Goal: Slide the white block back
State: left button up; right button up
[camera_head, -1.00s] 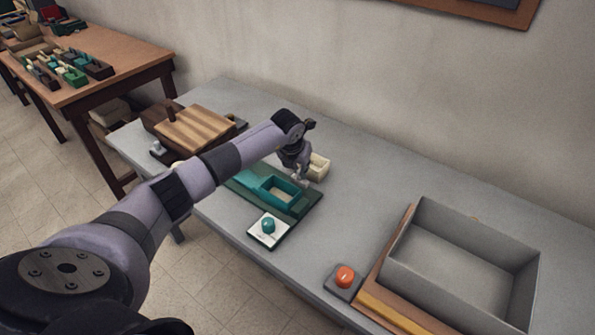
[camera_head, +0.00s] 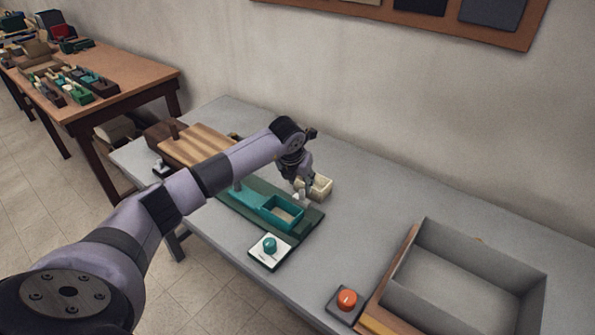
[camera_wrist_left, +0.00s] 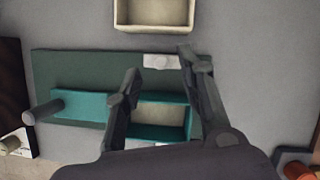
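The small white block (camera_wrist_left: 161,61) lies at the far edge of a green board (camera_wrist_left: 75,62) in the left wrist view. In the head view the white block (camera_head: 298,197) shows only as a small patch below my left gripper (camera_head: 306,191). In the left wrist view my left gripper (camera_wrist_left: 160,66) is open, its fingertips spread to either side of the white block. I cannot tell whether they touch it. A teal slider with an open tray (camera_head: 281,211) sits on the green board, nearer than the block. My right gripper is not in view.
A cream open box (camera_head: 320,187) stands just behind the white block. A white plate with a teal knob (camera_head: 269,245) lies in front of the board. An orange button (camera_head: 347,299) and a large grey bin (camera_head: 476,248) stand to the right. Bare grey table lies between.

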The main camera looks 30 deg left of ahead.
pick_arm(q)
jog(key=v, duration=0.7)
jog(key=shift+r, duration=0.25)
